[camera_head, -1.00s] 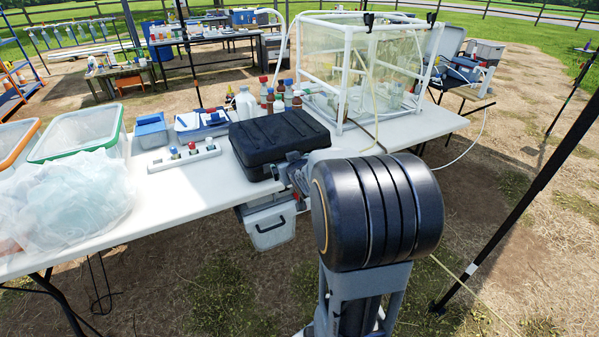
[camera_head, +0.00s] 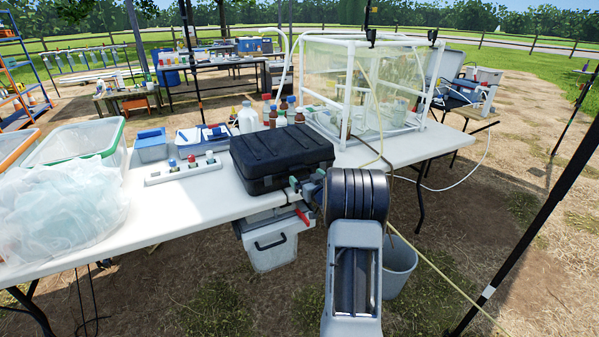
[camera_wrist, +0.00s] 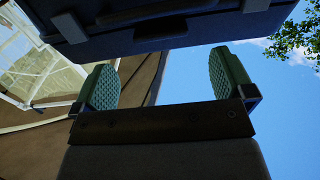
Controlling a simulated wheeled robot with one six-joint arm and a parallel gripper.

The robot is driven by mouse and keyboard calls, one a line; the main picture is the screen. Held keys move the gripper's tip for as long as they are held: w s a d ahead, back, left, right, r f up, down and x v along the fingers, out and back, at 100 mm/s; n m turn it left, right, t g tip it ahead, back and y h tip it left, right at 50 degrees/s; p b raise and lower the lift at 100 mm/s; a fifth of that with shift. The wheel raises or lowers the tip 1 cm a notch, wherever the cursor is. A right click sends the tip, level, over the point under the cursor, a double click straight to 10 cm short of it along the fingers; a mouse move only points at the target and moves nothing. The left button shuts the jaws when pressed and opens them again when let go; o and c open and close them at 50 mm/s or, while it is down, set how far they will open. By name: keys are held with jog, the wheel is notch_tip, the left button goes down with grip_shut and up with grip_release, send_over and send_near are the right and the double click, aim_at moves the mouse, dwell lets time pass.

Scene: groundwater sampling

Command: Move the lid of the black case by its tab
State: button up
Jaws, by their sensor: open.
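The black case (camera_head: 280,150) lies on the white table with its lid closed. In the wrist view, the dark underside and front of the case (camera_wrist: 170,33) fill the top, with a handle (camera_wrist: 150,12) and two grey latch-like pieces (camera_wrist: 70,27). I cannot tell which piece is the tab. My gripper (camera_wrist: 165,82) is open and empty, its two green-padded fingers wide apart just short of the case. In the head view, my gripper (camera_head: 306,183) is small, at the front right corner of the case, partly hidden by my arm.
A rack with coloured caps (camera_head: 183,168) stands left of the case, and several bottles (camera_head: 270,113) stand behind it. A clear framed enclosure (camera_head: 365,85) is at the back right. A grey cooler (camera_head: 270,247) is below the table edge, and a bucket (camera_head: 398,265) is on the ground.

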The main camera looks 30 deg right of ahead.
aim_at(298, 169)
jog(key=shift+w+d, duration=0.2)
jog(key=shift+w, duration=1.3)
jog(key=shift+w+d, duration=0.2)
jog(key=shift+w, duration=1.25)
